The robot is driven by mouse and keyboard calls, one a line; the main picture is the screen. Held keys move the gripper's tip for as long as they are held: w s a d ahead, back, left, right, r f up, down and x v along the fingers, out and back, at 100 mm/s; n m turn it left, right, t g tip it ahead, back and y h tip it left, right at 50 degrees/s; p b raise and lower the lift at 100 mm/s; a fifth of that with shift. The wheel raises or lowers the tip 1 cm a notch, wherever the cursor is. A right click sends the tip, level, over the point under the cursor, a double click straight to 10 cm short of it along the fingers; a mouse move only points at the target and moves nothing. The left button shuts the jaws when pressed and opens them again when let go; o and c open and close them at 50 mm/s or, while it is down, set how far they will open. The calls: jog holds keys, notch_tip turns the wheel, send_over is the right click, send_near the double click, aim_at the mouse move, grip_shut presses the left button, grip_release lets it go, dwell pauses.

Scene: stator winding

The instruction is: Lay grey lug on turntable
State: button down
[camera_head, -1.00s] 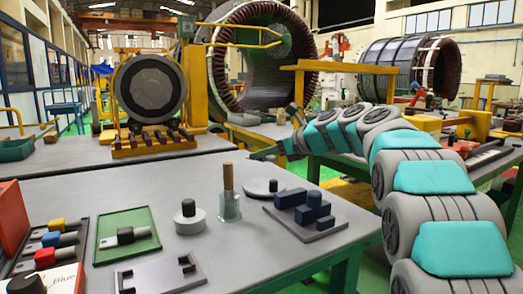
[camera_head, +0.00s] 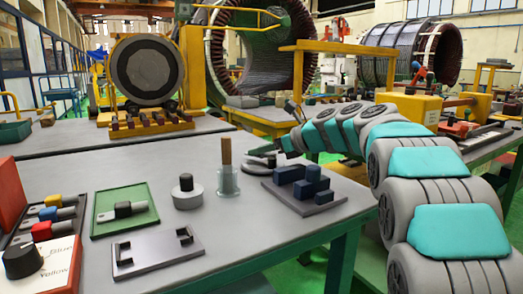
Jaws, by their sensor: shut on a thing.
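My gripper (camera_head: 265,151) is at the end of the arm reaching in from the right. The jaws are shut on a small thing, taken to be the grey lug. It is too small and too covered by the gripper to make out clearly. I cannot tell whether it touches the disc. The gripper hides part of the disc.
A block fixture (camera_head: 303,189) is in front. A knobbed round base (camera_head: 187,193), a green tray (camera_head: 123,209) with a dark lug and a slotted plate (camera_head: 158,252) lie left. Bare table lies between them.

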aim_at(261, 161)
jog(key=shift+f, duration=0.95)
jog(key=shift+a+f, duration=0.1)
jog(key=shift+f, duration=0.45)
jog(key=c, duration=0.8)
grip_release()
jog(key=shift+f+b, duration=0.1)
jog(key=shift+b, duration=0.2)
jog(key=o, duration=0.3)
jog(key=shift+r, duration=0.2)
jog(key=shift+o, duration=0.2)
notch_tip(261, 161, up, 4)
jog(key=shift+r+p, duration=0.2)
jog(key=shift+p, duration=0.25)
jog(key=shift+s+r, duration=0.2)
jog(key=shift+s, duration=0.1)
jog(key=s+d, duration=0.1)
jog(key=s, duration=0.4)
jog(key=s+d+r, duration=0.1)
jog(key=s+d, duration=0.1)
jog(key=s, duration=0.3)
jog(key=s+d+r, duration=0.1)
jog(key=s, duration=0.3)
jog(key=shift+s+d+b, duration=0.25)
jog(key=shift+s+b, duration=0.1)
jog(key=shift+s, duration=0.05)
